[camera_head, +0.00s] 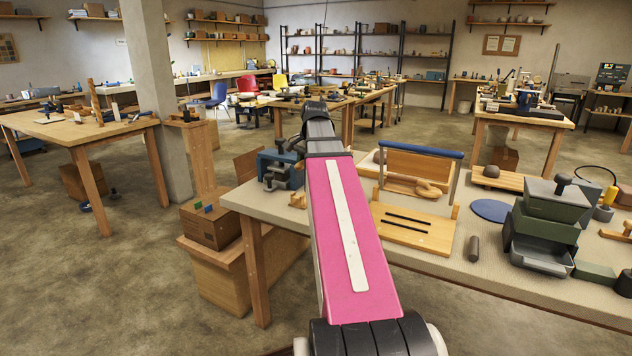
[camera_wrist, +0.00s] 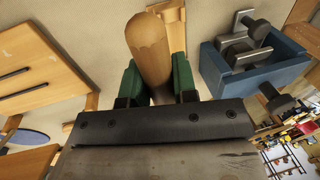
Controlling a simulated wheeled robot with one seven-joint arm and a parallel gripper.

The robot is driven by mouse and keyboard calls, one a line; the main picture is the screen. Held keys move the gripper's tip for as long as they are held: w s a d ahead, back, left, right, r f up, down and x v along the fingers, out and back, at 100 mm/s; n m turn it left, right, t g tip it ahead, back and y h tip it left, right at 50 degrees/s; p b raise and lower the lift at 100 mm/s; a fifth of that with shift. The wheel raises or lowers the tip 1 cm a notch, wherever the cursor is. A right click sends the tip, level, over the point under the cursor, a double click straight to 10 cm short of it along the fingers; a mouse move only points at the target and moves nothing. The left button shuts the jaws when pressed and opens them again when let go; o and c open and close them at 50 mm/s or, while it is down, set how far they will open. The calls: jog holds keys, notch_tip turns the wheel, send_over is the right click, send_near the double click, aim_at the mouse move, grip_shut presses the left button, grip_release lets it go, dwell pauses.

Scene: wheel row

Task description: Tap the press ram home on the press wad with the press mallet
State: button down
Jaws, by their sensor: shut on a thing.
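In the wrist view my gripper (camera_wrist: 155,85) has its green fingers shut around a pale wooden rounded handle (camera_wrist: 149,45), which I take to be the press mallet's. The rest of that tool is hidden behind the gripper. In the head view my arm hides the gripper. A blue open box with dark metal knobs (camera_wrist: 255,60) lies right of the gripper; it also shows in the head view (camera_head: 270,163). I cannot tell for sure which things are the press ram and press wad. A green block set with a black knob (camera_head: 548,215) stands on the table's right.
The table (camera_head: 470,275) also holds a slotted wooden board (camera_head: 412,228) with a blue-topped frame (camera_head: 425,150), a dark cylinder (camera_head: 474,249) and a blue disc (camera_head: 491,210). A pillar (camera_head: 155,95) rises behind.

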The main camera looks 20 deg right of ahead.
jog(key=s+a+r, duration=0.2)
jog(key=s+r, duration=0.4)
jog(key=s, duration=0.1)
jog(key=shift+s, duration=0.15)
dwell(0.3)
